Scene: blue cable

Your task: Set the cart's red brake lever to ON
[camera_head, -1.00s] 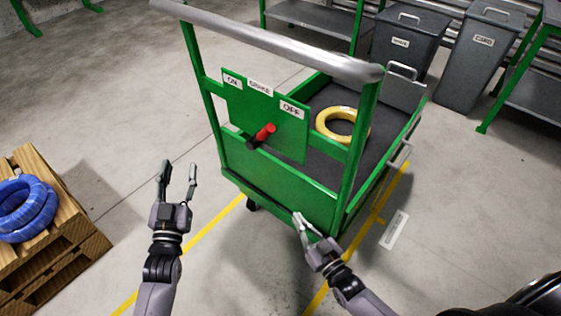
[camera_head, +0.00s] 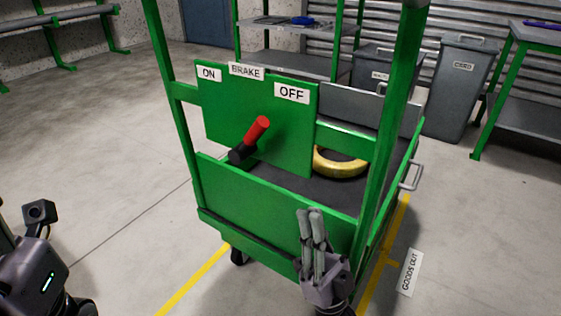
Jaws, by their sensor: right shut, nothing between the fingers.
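My left gripper's fingers are out of view.
The cart's green posts flank the panel. Grey bins (camera_head: 455,85) and a shelf with a blue item (camera_head: 303,21) stand behind. A GOODS OUT label (camera_head: 410,272) is on the floor at right. Floor left of the cart is clear.

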